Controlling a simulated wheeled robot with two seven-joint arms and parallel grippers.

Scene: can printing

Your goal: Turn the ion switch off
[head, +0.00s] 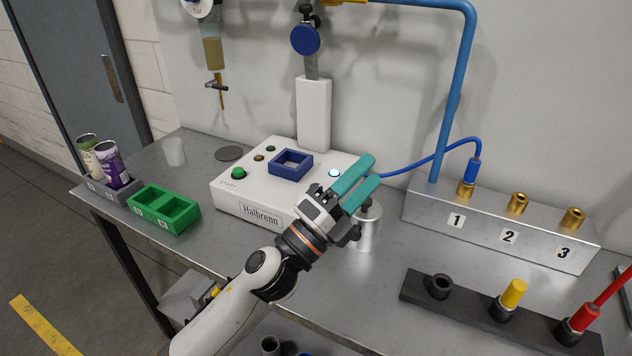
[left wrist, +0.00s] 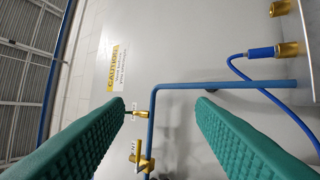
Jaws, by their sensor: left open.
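The white Halbrenn box (head: 233,201) stands on the metal bench. A lit pale-blue round button (head: 334,173) is on its top right; I cannot read a label that names the ion switch. My left gripper (head: 372,170) has teal fingers, apart and empty. In the head view its fingers appear just right of the lit button, over the box's right end; I cannot tell the height. In the left wrist view the open fingers (left wrist: 160,120) frame a blue pipe (left wrist: 215,86) and brass valves (left wrist: 143,160) on the wall. My right gripper is not in view.
A blue square holder (head: 290,165) and a green button (head: 238,173) are on the box. A silver canister (head: 368,232) stands close beside my gripper. A numbered metal block (head: 485,235) with brass fittings is to the right. A green tray (head: 164,209) and cans (head: 109,164) are left.

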